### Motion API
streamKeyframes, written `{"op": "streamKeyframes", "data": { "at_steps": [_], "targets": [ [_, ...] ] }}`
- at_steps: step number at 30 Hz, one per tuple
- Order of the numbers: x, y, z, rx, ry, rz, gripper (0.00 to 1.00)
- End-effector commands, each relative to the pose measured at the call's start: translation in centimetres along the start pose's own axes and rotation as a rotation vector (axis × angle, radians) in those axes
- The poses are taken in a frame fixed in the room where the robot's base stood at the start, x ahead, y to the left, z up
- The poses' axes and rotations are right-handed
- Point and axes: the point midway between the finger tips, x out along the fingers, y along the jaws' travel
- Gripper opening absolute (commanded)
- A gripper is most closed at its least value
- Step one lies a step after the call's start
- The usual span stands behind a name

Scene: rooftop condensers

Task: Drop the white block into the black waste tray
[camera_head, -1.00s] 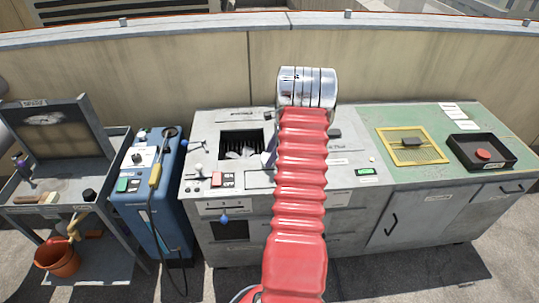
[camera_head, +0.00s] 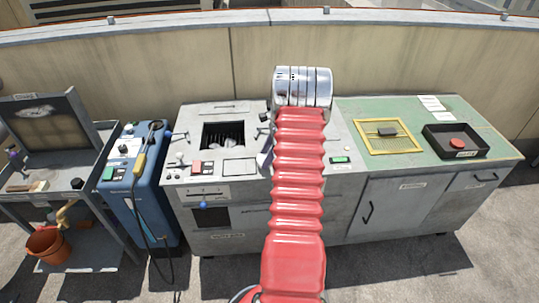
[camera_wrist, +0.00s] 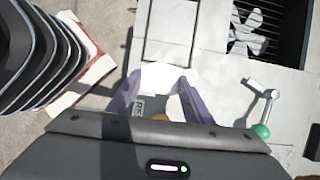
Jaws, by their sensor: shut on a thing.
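In the wrist view, a white block (camera_wrist: 162,74) sits between the two purple-grey fingertips of my gripper (camera_wrist: 158,84). My gripper is shut on it, above the grey bench. In the head view my red arm hides the block and most of the gripper. The black waste tray (camera_head: 484,152) stands on the green worktop at the right, well to the right of my arm. It is a shallow open box, and a red round thing (camera_head: 457,142) lies in it.
A yellow mesh frame (camera_head: 411,150) with a dark block (camera_head: 387,132) lies left of the tray. The grey bench has a dark square opening (camera_head: 222,136), levers and buttons. A blue cabinet (camera_head: 145,190) and a cart (camera_head: 62,200) stand at left. A wall runs behind.

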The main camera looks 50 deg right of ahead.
Motion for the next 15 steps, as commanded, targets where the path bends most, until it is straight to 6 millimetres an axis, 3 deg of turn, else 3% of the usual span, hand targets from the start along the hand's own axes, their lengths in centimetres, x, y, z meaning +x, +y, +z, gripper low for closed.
{"op": "streamKeyframes", "data": {
  "at_steps": [8,15],
  "targets": [
    [1.3,2.4,2.7,-0.171,0.000,0.071,0.25],
    [3.1,5.5,6.5,-0.398,-0.001,0.167,0.25]
  ]
}}
